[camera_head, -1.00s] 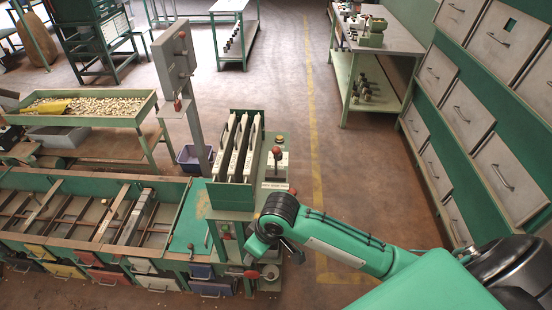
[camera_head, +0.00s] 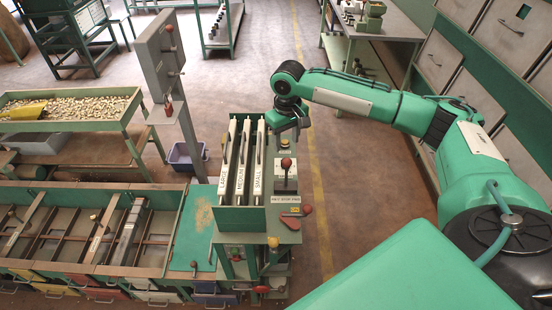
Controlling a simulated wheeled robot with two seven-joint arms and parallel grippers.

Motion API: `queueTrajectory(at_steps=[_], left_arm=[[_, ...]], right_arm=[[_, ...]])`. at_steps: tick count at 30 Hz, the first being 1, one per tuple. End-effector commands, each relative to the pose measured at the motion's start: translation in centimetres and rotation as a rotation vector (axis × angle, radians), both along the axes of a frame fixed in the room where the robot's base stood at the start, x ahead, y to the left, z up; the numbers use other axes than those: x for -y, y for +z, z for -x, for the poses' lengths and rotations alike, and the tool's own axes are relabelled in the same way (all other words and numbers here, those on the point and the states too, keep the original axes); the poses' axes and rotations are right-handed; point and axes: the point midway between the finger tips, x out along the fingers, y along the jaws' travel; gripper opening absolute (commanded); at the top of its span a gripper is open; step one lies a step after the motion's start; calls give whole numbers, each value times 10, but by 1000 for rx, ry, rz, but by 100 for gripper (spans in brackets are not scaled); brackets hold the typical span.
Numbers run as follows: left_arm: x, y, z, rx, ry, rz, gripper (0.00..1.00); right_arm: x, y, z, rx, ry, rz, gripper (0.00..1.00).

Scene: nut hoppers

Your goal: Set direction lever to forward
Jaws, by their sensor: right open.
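A lever with a red ball knob (camera_head: 286,163) stands upright from a slotted plate (camera_head: 286,183) on the green machine, just right of the hopper slots. A label (camera_head: 285,199) that seems to read "must stop first" lies in front of it. I cannot tell for sure that this is the direction lever. My right gripper (camera_head: 290,129) hangs beyond and above the knob, apart from it. It is open, and its fingers are small and partly hidden. My left gripper is not in view.
Slots labelled large (camera_head: 223,172), medium (camera_head: 241,172) and small (camera_head: 259,172) stand left of the lever. A post with a switch box (camera_head: 162,50) rises at left. The floor right of the machine is clear.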

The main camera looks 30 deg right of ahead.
Motion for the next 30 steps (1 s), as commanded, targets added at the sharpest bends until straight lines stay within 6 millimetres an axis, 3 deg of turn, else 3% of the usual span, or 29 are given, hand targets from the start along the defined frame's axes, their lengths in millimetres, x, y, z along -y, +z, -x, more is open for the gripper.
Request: queueTrajectory(at_steps=[4, 9, 13, 17, 24, 30], left_arm=[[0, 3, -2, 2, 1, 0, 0], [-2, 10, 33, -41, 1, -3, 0], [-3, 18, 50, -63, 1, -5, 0], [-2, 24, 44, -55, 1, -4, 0], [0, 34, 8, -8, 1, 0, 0], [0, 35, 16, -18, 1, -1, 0]], right_arm=[[3, -6, 0, -4, -8, 0, 48], [2, -34, 1, -5, -7, 1, 48], [2, -62, 1, -6, -5, 0, 48], [2, -89, 1, -4, -6, 0, 48], [2, -125, 1, -2, -5, 0, 48], [2, -136, 1, -1, -4, 0, 48]])
